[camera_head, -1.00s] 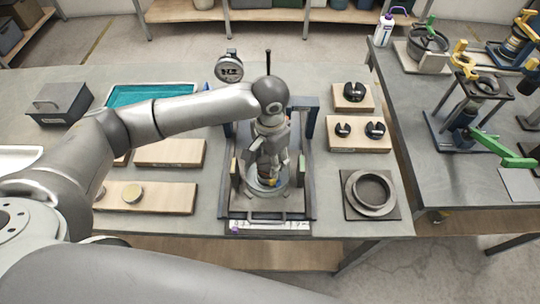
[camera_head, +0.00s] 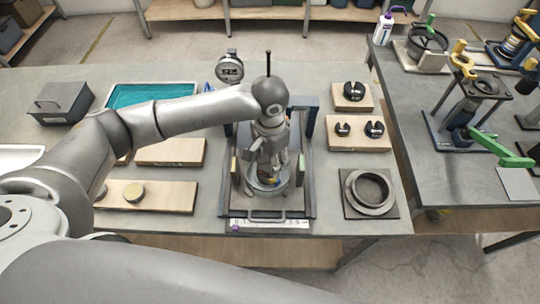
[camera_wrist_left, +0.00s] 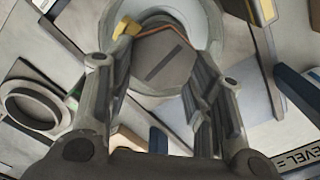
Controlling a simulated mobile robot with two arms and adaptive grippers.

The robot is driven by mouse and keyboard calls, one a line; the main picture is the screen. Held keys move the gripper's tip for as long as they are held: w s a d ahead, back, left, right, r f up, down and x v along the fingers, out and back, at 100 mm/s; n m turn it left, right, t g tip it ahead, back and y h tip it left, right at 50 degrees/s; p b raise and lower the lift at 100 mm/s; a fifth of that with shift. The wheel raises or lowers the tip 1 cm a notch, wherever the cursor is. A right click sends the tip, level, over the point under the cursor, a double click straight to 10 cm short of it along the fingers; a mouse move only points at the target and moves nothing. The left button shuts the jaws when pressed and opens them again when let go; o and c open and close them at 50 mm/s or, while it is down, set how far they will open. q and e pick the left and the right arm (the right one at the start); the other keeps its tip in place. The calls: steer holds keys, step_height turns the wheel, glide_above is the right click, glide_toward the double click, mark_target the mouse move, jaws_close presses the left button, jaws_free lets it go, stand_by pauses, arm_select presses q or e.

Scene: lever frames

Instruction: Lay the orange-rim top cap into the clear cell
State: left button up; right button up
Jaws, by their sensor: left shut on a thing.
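My left gripper (camera_head: 267,176) points down into the dark metal frame (camera_head: 306,200) in the middle of the bench. In the left wrist view my left gripper (camera_wrist_left: 162,62) is shut on the top cap (camera_wrist_left: 163,66), a grey disc with a dark slot and a thin orange rim edge. The clear cell (camera_head: 286,187) stands in the frame right beneath the gripper; its pale round wall also shows in the wrist view (camera_wrist_left: 211,25). The cap appears over or within the cell's mouth; I cannot tell whether it touches. The fingers hide part of both. My right gripper is not in view.
A dial gauge (camera_head: 229,68) and a thin post stand behind the frame. Wooden boards with black parts (camera_head: 357,134) and a grey ring on a plate (camera_head: 370,190) lie to the right.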

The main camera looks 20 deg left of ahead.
arm_select(q)
steer(key=shift+f, duration=0.1)
stand_by(0.3)
steer(key=o, duration=1.3)
